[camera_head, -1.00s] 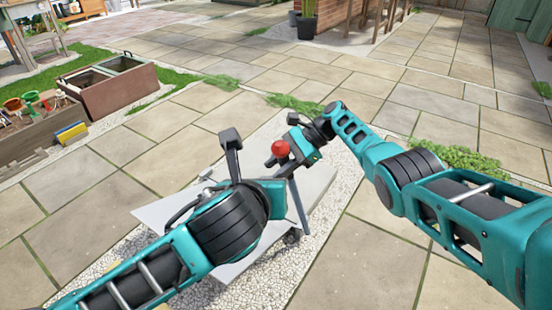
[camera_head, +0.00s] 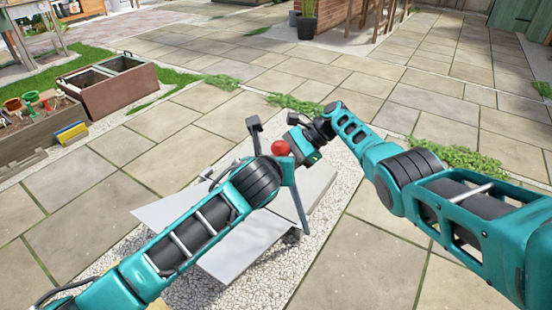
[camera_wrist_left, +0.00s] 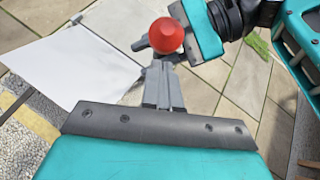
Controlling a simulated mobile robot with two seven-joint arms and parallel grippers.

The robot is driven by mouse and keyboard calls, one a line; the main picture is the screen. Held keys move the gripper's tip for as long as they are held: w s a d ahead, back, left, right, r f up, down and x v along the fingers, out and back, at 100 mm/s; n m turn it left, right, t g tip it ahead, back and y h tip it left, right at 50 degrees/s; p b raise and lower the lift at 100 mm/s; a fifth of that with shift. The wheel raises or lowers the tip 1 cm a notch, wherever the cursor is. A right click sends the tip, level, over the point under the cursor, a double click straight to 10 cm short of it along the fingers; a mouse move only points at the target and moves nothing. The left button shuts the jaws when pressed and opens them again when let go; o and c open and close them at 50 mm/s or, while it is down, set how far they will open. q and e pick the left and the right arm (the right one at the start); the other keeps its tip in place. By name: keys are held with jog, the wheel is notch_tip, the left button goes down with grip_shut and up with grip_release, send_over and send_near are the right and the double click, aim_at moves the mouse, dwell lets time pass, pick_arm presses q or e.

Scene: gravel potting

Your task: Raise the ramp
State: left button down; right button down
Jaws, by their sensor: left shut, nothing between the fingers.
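The ramp (camera_head: 251,247) is a pale grey sloping plate on a low device standing on white gravel; its plate also shows in the left wrist view (camera_wrist_left: 75,70). A grey lever rod (camera_head: 301,208) rises from the device's right side. A red ball knob (camera_head: 281,148) sits near both grippers, and shows in the left wrist view (camera_wrist_left: 165,35). My left gripper (camera_wrist_left: 165,72) is shut and empty, its fingertips just below the knob in that view. My right gripper (camera_head: 297,138) appears open beside the knob; whether it touches the knob is unclear.
A brown wooden planter box (camera_head: 110,80) and a bed with coloured pots (camera_head: 30,105) stand at the left. Low green plants (camera_head: 460,157) grow at the right. Stone paving around the gravel is mostly clear.

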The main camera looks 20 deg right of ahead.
pick_arm(q)
jog(key=shift+w+d+r, duration=0.15)
jog(key=shift+w+d, duration=0.15)
jog(key=shift+w, duration=0.3)
pick_arm(e)
jog(key=shift+r, duration=0.1)
